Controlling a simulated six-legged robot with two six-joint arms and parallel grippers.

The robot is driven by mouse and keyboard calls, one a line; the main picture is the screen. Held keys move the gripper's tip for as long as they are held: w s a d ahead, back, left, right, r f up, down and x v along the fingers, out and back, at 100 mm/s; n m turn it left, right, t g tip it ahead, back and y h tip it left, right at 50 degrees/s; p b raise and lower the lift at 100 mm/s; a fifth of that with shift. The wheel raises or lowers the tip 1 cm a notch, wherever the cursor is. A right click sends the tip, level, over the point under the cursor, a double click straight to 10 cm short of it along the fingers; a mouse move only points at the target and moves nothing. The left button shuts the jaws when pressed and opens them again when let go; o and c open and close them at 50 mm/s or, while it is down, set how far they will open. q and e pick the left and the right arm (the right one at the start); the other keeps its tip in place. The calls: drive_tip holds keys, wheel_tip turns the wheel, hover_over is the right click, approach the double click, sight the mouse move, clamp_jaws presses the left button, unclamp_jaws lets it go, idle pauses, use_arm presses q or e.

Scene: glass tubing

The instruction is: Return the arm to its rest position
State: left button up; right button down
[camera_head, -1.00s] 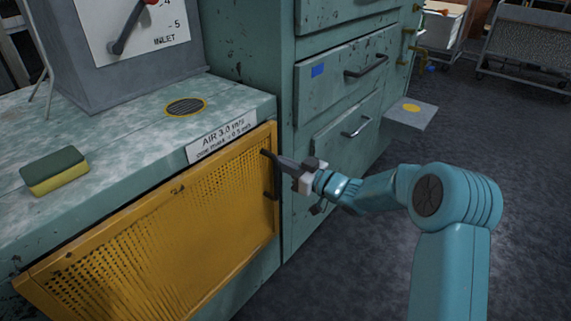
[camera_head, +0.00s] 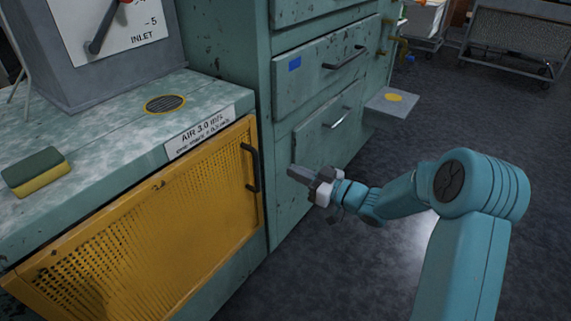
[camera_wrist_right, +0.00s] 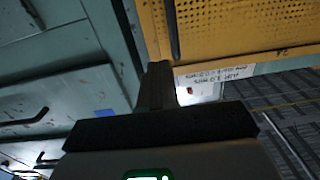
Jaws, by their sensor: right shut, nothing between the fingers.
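My right gripper (camera_head: 297,176) is shut and empty, in front of the teal cabinet, to the right of the yellow perforated panel. Its closed fingers also show in the right wrist view (camera_wrist_right: 158,85). The yellow panel (camera_head: 150,225) has a black handle (camera_head: 251,167) at its right edge; the gripper is apart from the handle. In the right wrist view the yellow panel (camera_wrist_right: 235,25) fills the upper right. My left gripper is not in view.
Drawer handles (camera_head: 345,58) stick out of the teal cabinet. A small grey ledge (camera_head: 378,106) with a yellow disc juts out at right. A sponge (camera_head: 36,172) lies on the bench top. Wheeled carts (camera_head: 515,40) stand at the back. The dark floor at right is clear.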

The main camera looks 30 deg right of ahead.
drive_tip(key=shift+s+d, duration=0.15)
drive_tip(key=shift+s, duration=0.25)
drive_tip(key=w+a+f+g+y, duration=0.1)
drive_tip(key=a+f, duration=0.2)
drive_tip(key=a, duration=0.4)
drive_tip(key=w+a+f+g+y, duration=0.1)
drive_tip(key=a+f+y, duration=0.15)
drive_tip(key=a, duration=0.45)
drive_tip(key=s+a+f+m+g+h, duration=0.35)
drive_tip(key=a+f, duration=0.45)
drive_tip(key=f, duration=0.4)
drive_tip(key=s+a+f+m+g+h, duration=0.15)
drive_tip(key=s+f+g, duration=0.45)
drive_tip(key=s, duration=0.6)
drive_tip(key=s+a+f+m+g+h, duration=0.15)
drive_tip(key=s+f+g, duration=0.35)
drive_tip(key=s+f, duration=0.5)
wheel_tip(320, 180, up, 30)
drive_tip(key=s+p, duration=0.1)
drive_tip(key=p, duration=2.6)
drive_tip(key=shift+s+d+f, duration=0.2)
drive_tip(key=shift+s, duration=0.15)
